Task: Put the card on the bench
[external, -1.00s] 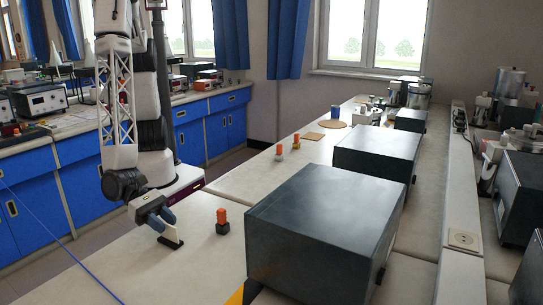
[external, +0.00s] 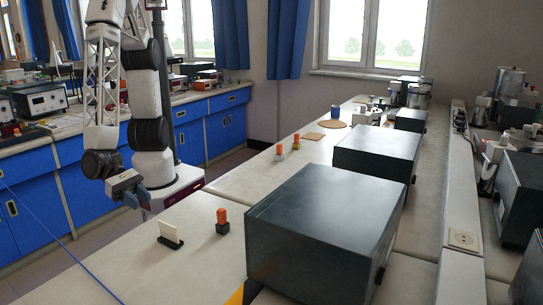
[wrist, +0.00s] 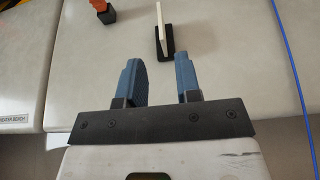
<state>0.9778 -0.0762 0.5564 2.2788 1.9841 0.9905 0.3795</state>
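The card (external: 172,231) is a thin cream-white plate standing upright in a small black stand (external: 171,244) on the bench. In the wrist view the card (wrist: 159,22) shows nearly edge-on, with its stand (wrist: 164,43) beneath it. My gripper (external: 139,201) is beside the bench's left edge, back from the card and not touching it. In the wrist view my gripper (wrist: 157,62) has its two blue fingers apart with nothing between them. The card and stand lie just beyond the fingertips. The bench (external: 115,262) is a pale surface.
An orange-topped piece on a black base (external: 222,222) stands right of the card. A large dark box (external: 325,225) fills the bench farther right. Similar small orange-topped pieces (external: 296,142) stand farther back. A blue cable (external: 70,253) runs past the left. The bench front is clear.

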